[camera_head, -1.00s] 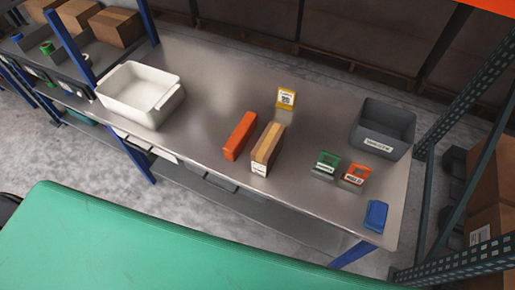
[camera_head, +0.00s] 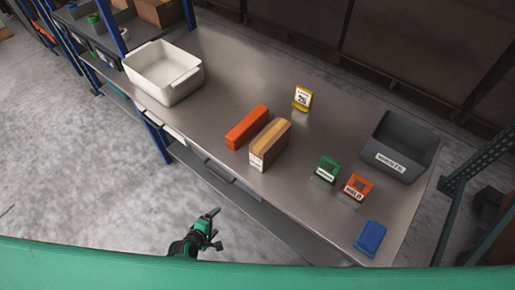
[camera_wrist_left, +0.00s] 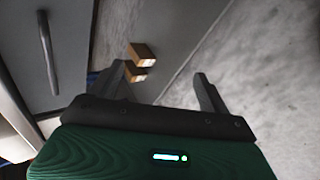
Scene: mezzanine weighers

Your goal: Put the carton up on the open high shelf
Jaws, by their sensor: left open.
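A brown carton (camera_head: 270,144) with a pale label on its end stands on the grey worktable (camera_head: 225,70), beside an orange-red box (camera_head: 247,127). My left gripper (camera_head: 215,229) is low in front of the table, apart from the carton, open and empty. In the left wrist view its spread fingers (camera_wrist_left: 160,75) have nothing between them; two small brown boxes (camera_wrist_left: 142,53) lie beyond on a grey surface. I cannot tell whether either is the table's carton. My right gripper is not in view. I cannot make out the open high shelf.
A white bin (camera_head: 163,74) stands at the table's left and a grey waste bin (camera_head: 396,148) at its right. Racking with cartons (camera_head: 159,11) is behind left.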

